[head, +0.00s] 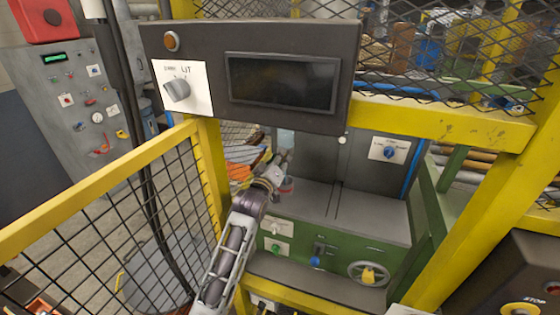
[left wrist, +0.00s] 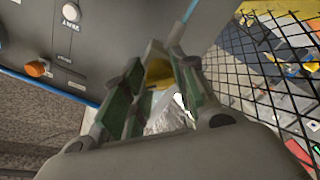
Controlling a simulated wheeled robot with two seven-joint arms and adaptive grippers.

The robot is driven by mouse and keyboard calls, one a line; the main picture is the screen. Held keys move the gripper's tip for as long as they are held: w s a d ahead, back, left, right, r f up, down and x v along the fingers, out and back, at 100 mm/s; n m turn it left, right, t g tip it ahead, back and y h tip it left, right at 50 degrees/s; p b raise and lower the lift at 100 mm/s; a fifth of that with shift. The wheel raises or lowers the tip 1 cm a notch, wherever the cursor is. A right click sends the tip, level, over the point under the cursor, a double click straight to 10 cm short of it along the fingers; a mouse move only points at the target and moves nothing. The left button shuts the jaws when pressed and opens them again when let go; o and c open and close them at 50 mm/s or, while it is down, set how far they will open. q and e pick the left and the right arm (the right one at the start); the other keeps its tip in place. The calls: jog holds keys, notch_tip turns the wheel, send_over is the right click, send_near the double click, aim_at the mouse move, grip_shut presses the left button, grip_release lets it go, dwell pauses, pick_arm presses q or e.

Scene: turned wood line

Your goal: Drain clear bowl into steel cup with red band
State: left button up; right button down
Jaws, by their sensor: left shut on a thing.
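My left gripper (head: 279,166) reaches over the grey bench of the green machine, behind the yellow frame. It is shut on a clear bowl, which shows as a pale see-through shape (head: 286,140) just above the fingers. In the left wrist view a clear, glassy surface (left wrist: 168,116) shows between the fingers of the left gripper (left wrist: 152,88). The steel cup with red band (head: 288,187) stands on the bench just below the gripper, partly hidden by it. I cannot tell the bowl's exact tilt or what is in it. My right gripper is not in view.
A dark panel with a screen (head: 283,82) hangs above the arm. Yellow rails (head: 95,185) with black mesh stand at the left. The green machine front (head: 330,245) carries knobs and a handwheel (head: 368,274). The bench right of the cup is clear.

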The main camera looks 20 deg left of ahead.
pick_arm(q)
jog(key=shift+f, duration=0.15)
jog(key=o, duration=1)
jog(key=shift+s+a, duration=0.2)
jog(key=shift+s, duration=5.8)
